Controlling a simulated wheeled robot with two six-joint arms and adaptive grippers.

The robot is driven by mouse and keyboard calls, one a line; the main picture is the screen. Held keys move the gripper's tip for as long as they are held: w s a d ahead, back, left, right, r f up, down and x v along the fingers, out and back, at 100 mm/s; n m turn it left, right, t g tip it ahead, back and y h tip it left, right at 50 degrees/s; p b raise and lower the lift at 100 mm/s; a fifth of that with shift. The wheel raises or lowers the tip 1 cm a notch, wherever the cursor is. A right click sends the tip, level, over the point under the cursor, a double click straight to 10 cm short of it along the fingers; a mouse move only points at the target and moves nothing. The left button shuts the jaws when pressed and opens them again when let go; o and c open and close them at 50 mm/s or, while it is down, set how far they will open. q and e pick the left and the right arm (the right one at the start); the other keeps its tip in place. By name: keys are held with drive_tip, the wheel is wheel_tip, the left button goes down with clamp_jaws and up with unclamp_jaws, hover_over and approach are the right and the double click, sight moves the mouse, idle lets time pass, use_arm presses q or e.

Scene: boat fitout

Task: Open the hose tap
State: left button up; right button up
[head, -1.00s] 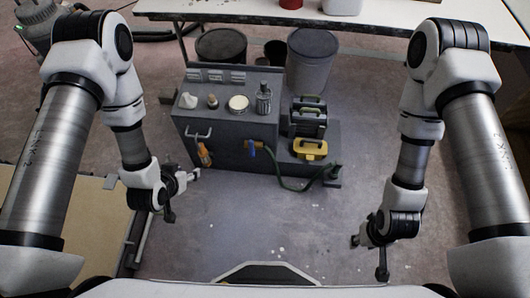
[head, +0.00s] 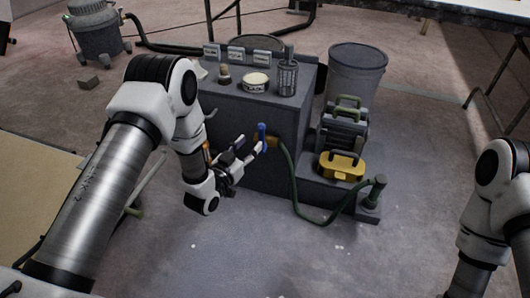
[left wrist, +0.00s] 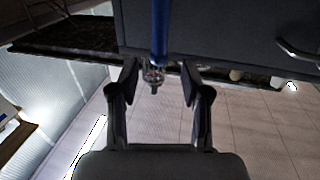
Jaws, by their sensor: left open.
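The hose tap has a blue lever (head: 262,137) and a brass body (head: 273,143) on the front of a grey cabinet (head: 225,125). A green hose (head: 297,190) runs from it. My left gripper (head: 252,150) is open, with its fingertips close to the lever's left side. In the left wrist view, the blue lever (left wrist: 160,30) hangs upright in line with the gap between the open fingers (left wrist: 156,88). A small metallic part shows below it. I cannot tell whether a finger touches the lever. My right gripper is out of view; only its arm shows.
A yellow box (head: 341,166) sits on the lower step, near the hose. A grey bin (head: 355,75) stands behind. The floor in front is clear.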

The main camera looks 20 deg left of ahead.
sight(260, 132)
use_arm(q)
drive_tip(key=shift+w+d+r, duration=0.1)
drive_tip(key=shift+w, duration=0.3)
drive_tip(key=b+x, duration=0.3)
drive_tip(key=x, duration=0.3)
drive_tip(key=shift+w+d, duration=0.15)
drive_tip(key=shift+w, duration=0.25)
drive_tip(key=shift+r, duration=0.1)
clamp_jaws()
